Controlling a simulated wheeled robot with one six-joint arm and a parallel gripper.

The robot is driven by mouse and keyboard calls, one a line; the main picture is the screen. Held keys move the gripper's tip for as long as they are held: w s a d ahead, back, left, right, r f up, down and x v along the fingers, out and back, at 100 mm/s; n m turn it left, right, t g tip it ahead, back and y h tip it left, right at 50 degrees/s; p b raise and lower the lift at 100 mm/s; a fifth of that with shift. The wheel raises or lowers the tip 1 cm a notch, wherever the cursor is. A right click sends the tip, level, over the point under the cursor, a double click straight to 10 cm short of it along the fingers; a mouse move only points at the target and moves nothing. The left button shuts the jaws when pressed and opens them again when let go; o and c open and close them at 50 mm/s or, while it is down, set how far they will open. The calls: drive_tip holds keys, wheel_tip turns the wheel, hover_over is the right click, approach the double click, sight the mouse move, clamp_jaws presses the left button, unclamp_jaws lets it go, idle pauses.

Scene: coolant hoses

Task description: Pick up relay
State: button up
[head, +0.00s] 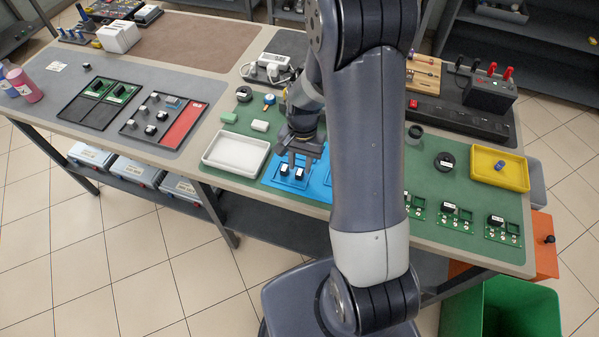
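Two small black blocks with white tops, which look like relays, sit side by side on a blue tray (270,178). One is the left relay (284,169) and the other is the right relay (299,174). My gripper (300,161) points down just above and behind them, its two fingers apart with nothing visible between. I cannot tell its exact height over the relays. My arm hides part of the blue tray's right side. More black parts that resemble relays sit on green circuit boards (456,214) at the right.
A white tray (236,152) is left of the blue tray. A green bin (500,308) stands on the floor.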

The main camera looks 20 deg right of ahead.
sight(300, 175)
drive_tip(key=shift+s+a+f, duration=0.1)
drive_tip(key=shift+f, duration=1.25)
clamp_jaws()
